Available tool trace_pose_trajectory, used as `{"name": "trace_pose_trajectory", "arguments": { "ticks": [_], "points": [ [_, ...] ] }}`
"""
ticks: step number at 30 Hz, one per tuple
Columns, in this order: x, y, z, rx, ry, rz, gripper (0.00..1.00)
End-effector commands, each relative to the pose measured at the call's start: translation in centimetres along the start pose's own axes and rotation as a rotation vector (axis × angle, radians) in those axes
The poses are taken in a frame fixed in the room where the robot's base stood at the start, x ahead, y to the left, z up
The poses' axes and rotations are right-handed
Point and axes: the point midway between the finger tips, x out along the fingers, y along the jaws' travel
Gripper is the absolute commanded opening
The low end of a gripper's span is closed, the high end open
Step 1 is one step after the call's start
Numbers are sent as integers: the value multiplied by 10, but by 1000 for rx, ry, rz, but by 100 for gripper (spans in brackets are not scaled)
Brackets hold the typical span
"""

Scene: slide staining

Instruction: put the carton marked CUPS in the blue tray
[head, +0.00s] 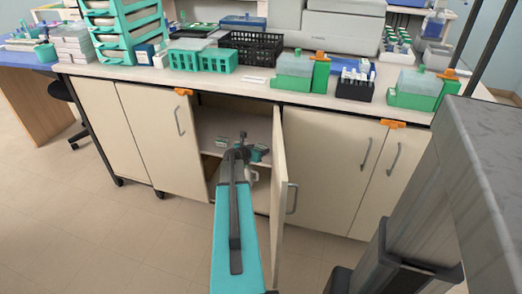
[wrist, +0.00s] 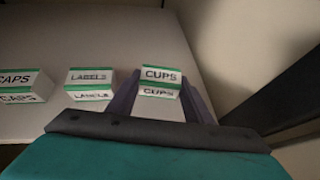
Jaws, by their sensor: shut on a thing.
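The carton marked CUPS (wrist: 160,77), white with green edges, is between the two fingers of my gripper (wrist: 158,95) in the wrist view. My gripper is shut on it. In the head view my gripper (head: 243,151) reaches into an open cupboard (head: 208,125) under the bench, and my arm partly hides the carton. A blue, shallow container (head: 243,23) stands at the back of the bench top, and another blue shape (head: 361,66) shows behind a black rack. I cannot tell which of them is the blue tray.
Cartons marked LABELS (wrist: 90,78) and CAPS (wrist: 22,86) stand left of the CUPS carton on the shelf (wrist: 75,30). The open cupboard door (head: 279,190) stands just right of my arm. A black basket (head: 251,48) and green racks crowd the bench top (head: 225,82).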

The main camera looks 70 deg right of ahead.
Motion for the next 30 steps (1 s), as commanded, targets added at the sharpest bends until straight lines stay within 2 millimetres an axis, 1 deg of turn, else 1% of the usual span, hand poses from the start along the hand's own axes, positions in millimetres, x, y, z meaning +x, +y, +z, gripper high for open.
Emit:
{"name": "trace_pose_trajectory", "arguments": {
  "ticks": [6, 11, 17, 24, 30],
  "points": [
    [-1, 0, 2, 0, 0, 0, 21],
    [-5, 0, 10, 2, -1, 0, 21],
    [-18, -1, 33, 2, -1, 0, 21],
    [-36, -1, 66, 2, -2, 0, 21],
    [-46, -1, 84, 1, -1, 0, 21]
  ]
}}
